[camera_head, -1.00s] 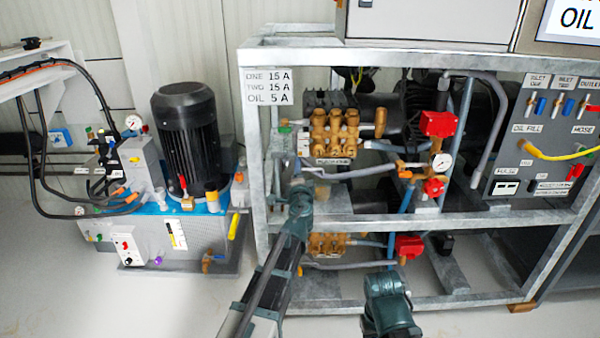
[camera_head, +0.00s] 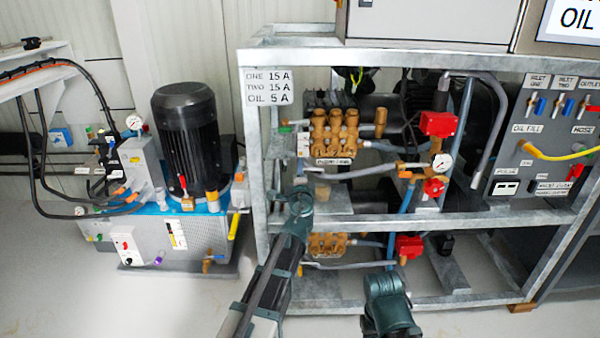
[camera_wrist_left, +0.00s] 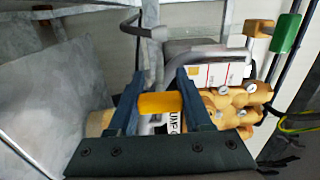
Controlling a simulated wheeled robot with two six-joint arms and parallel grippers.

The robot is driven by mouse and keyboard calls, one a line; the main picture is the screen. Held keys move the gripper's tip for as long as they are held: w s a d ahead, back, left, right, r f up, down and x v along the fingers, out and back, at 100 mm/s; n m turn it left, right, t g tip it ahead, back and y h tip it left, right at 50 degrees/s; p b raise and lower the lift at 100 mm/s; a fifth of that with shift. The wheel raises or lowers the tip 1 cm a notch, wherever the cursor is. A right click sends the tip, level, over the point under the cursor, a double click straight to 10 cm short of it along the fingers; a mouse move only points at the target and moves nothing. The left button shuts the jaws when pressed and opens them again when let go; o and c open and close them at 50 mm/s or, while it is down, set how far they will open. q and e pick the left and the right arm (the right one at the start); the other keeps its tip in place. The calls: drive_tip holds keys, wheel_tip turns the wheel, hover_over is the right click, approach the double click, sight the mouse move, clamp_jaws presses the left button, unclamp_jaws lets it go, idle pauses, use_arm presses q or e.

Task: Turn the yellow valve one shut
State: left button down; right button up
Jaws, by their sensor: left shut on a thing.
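In the left wrist view, the yellow valve handle (camera_wrist_left: 160,103) lies between the two dark blue fingers of my left gripper (camera_wrist_left: 158,98). The gripper is shut on it. Behind the handle is a white label with partly covered black letters. In the head view, my left gripper (camera_head: 299,178) is at the left side of the upper pump bay, and its own wrist hides the handle. The brass pump head (camera_head: 334,132) sits just right of and above it. My right arm shows at the bottom of the head view, but its gripper cannot be made out.
The grey metal frame (camera_head: 400,222) surrounds the pumps, with its left post close to my left arm. Red valves, a gauge (camera_head: 442,163) and hoses are to the right. A hydraulic unit with a black motor (camera_head: 187,130) stands at left. Pale floor lies between.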

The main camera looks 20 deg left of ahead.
use_arm(q)
drive_tip(key=shift+c, duration=1.6)
unclamp_jaws()
drive_tip(key=shift+s, duration=0.15)
drive_tip(key=v, duration=1.3)
drive_tip(key=shift+s, duration=0.25)
